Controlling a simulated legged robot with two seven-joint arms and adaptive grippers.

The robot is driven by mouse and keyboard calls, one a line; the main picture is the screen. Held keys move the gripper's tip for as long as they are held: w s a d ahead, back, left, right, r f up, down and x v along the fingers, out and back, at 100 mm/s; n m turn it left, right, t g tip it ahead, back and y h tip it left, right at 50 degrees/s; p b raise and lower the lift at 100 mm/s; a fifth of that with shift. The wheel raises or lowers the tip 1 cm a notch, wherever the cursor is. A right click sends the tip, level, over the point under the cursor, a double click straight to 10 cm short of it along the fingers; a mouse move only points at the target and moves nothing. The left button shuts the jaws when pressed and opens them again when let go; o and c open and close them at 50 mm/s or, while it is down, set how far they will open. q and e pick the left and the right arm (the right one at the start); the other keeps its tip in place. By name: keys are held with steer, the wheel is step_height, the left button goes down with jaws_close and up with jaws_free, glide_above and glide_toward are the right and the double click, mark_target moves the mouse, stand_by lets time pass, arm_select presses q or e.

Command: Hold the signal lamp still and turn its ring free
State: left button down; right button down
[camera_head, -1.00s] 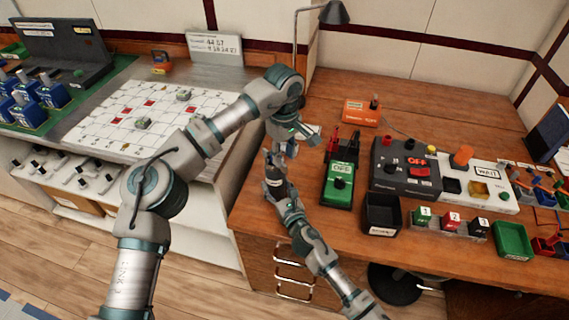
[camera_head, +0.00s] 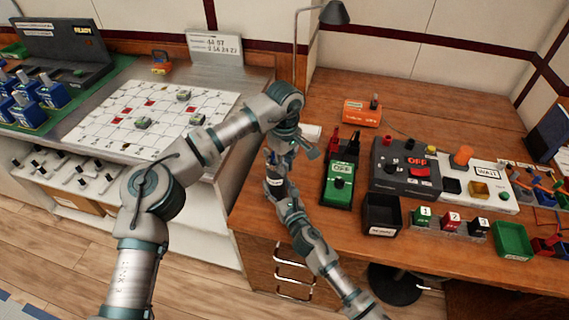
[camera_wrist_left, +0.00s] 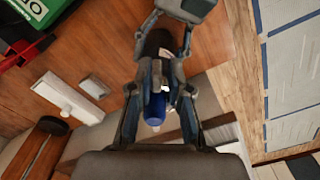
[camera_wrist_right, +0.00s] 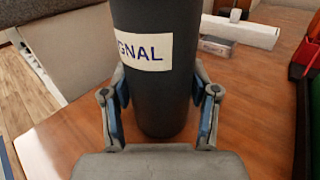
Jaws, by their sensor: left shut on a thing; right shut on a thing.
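The signal lamp (camera_wrist_right: 155,90) is a dark grey cylinder with a white label, partly covered, reading "GNAL". My right gripper (camera_wrist_right: 161,98) is shut on this body, one finger on each side. In the left wrist view the dark body (camera_wrist_left: 153,42) shows beyond a blue end part (camera_wrist_left: 155,108). My left gripper (camera_wrist_left: 160,85) is shut around the lamp's ring end. Its fingers hide most of the ring. In the head view my left gripper (camera_head: 284,148) is above my right gripper (camera_head: 275,178), at the desk's left edge. The lamp is mostly hidden between them.
The wooden desk (camera_head: 400,85) is to the right. A green box (camera_head: 340,183), a black control box (camera_head: 400,165) and an empty black tray (camera_head: 382,214) stand near its front. A desk lamp (camera_head: 333,13) rises behind. A white board table (camera_head: 150,118) stands left.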

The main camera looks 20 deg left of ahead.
arm_select(q)
steer(key=shift+w+a+n, duration=0.15)
steer(key=shift+w+n, duration=0.15)
steer(key=shift+n, duration=0.1)
steer(key=shift+w+a+n, duration=0.1)
steer(key=shift+w+n, duration=0.65)
steer(key=shift+n, duration=1.5)
steer(key=shift+w+a+n, duration=0.1)
steer(key=shift+w+n, duration=0.65)
steer(key=shift+n, duration=1.45)
steer(key=shift+w+a+n, duration=0.1)
steer(key=shift+w+n, duration=0.65)
steer(key=shift+n, duration=1.5)
steer(key=c, duration=1.2)
jaws_free()
